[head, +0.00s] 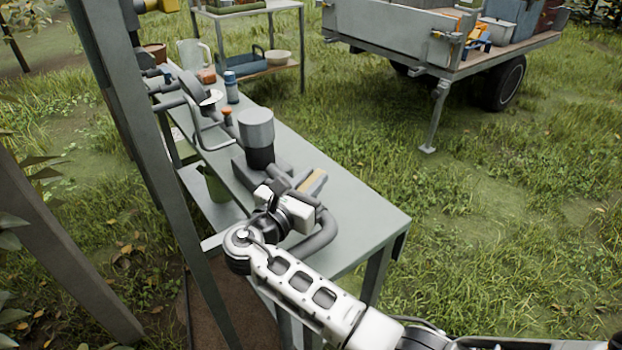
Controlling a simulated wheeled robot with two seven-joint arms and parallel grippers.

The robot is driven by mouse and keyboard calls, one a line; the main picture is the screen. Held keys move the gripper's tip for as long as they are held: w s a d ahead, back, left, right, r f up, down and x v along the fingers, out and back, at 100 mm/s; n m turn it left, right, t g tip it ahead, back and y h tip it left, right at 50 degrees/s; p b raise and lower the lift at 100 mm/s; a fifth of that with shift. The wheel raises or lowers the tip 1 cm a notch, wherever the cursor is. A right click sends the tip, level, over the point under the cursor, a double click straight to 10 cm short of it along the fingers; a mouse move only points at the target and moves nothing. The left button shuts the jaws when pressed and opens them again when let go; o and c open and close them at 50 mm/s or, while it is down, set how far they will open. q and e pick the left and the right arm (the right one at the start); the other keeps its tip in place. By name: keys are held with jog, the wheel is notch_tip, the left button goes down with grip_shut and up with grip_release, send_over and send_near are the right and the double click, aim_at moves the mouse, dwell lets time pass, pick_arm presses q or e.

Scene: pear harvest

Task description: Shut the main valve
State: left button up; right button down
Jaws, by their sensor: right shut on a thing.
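My right gripper (290,190) is over the near part of the grey metal bench, at the end of my white arm that comes in from the lower right. It is shut at what looks like the main valve's handle, a pale yellow bar (315,181). The gripper body hides much of the valve, so its exact angle is hard to tell. A thick grey pipe (322,236) curves beside the gripper. A grey and black cylinder (257,136) stands upright just behind it. My left gripper is not in view.
The bench (365,213) carries a blue bottle (231,88), a clear jug (193,54) and small items at its far end. Grey posts (150,150) rise at its left. A trailer (390,32) and a shelf (273,68) stand behind. Grass at right is open.

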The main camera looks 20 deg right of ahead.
jog(key=shift+f+m+g+h+b, duration=0.1)
jog(key=shift+m+g+h+b, duration=0.25)
jog(key=shift+m+g+h, duration=0.65)
pick_arm(q)
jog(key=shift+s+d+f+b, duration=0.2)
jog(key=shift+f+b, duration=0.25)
jog(key=shift+b, duration=0.3)
pick_arm(e)
jog(key=shift+m+g+h, duration=0.7)
jog(key=shift+m+g, duration=0.4)
jog(key=shift+g, duration=0.7)
jog(key=c, duration=1.3)
grip_release()
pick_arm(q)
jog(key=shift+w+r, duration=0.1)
